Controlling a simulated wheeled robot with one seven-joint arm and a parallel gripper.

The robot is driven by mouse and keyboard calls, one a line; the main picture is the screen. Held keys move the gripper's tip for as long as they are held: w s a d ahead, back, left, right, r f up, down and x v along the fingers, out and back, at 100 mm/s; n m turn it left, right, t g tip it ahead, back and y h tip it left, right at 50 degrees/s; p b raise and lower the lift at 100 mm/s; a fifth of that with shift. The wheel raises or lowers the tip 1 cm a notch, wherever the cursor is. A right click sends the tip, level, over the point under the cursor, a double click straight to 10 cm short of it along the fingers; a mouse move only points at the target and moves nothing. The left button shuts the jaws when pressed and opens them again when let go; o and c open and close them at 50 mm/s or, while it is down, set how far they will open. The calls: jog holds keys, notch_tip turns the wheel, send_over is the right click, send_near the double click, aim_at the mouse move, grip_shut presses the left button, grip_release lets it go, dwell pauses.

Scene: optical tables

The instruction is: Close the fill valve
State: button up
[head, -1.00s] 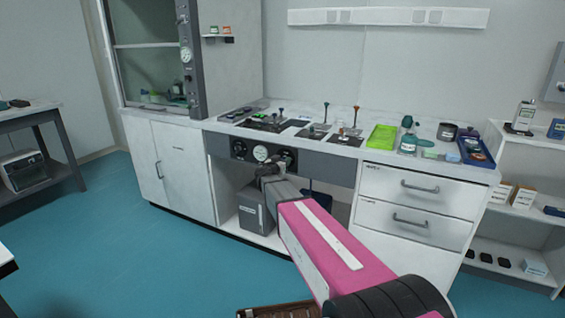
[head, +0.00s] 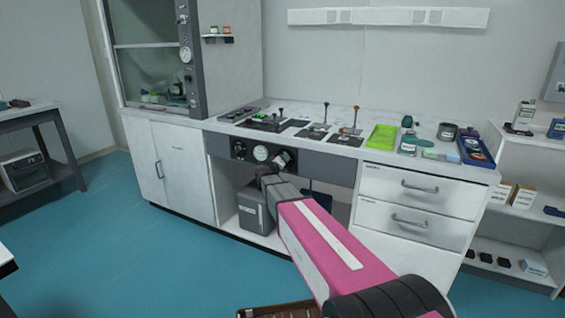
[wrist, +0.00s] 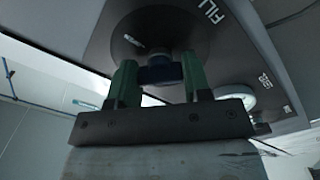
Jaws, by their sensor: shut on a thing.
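The fill valve (wrist: 155,68) shows in the wrist view as a dark blue knob on a round dark disc, beside the lettering FILL on the grey panel. My gripper (wrist: 160,76) has its two green fingers on either side of the knob and is shut on it. In the head view my gripper (head: 277,166) is at the right end of the dark control panel under the bench top, and my arm hides part of this area. The fingers and knob are too small there to tell apart well.
A round white gauge (head: 261,153) and another dark knob (head: 239,150) are on the panel to the left. The bench top (head: 350,118) above holds trays and small items. A grey box (head: 253,210) stands underneath. White drawers (head: 413,205) are to the right.

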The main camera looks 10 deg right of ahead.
jog(key=n, duration=0.4)
jog(key=shift+n, duration=2)
jog(key=o, duration=0.9)
jog(key=v, duration=1.1)
